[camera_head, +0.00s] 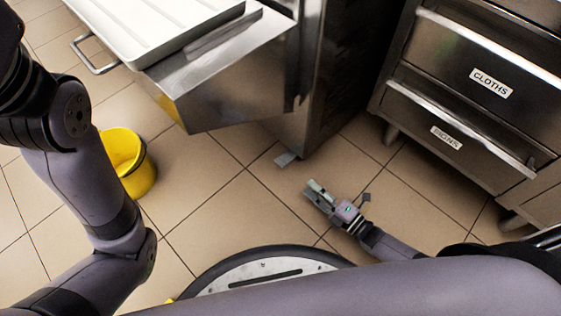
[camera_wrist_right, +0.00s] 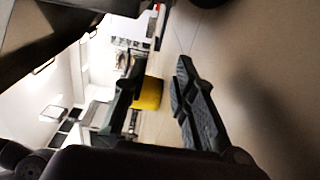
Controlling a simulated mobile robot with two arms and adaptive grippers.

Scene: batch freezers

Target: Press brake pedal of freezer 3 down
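The plate cannot be made out in that view. My left arm shows at the left of the head view, but its gripper is not visible.
A yellow bucket (camera_head: 144,178) stands on the floor at left; it also shows in the right wrist view (camera_wrist_right: 149,92). A white tray (camera_head: 150,22) lies at the top left above a steel housing (camera_head: 225,85). A drawer unit (camera_head: 455,100) bounds the right.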

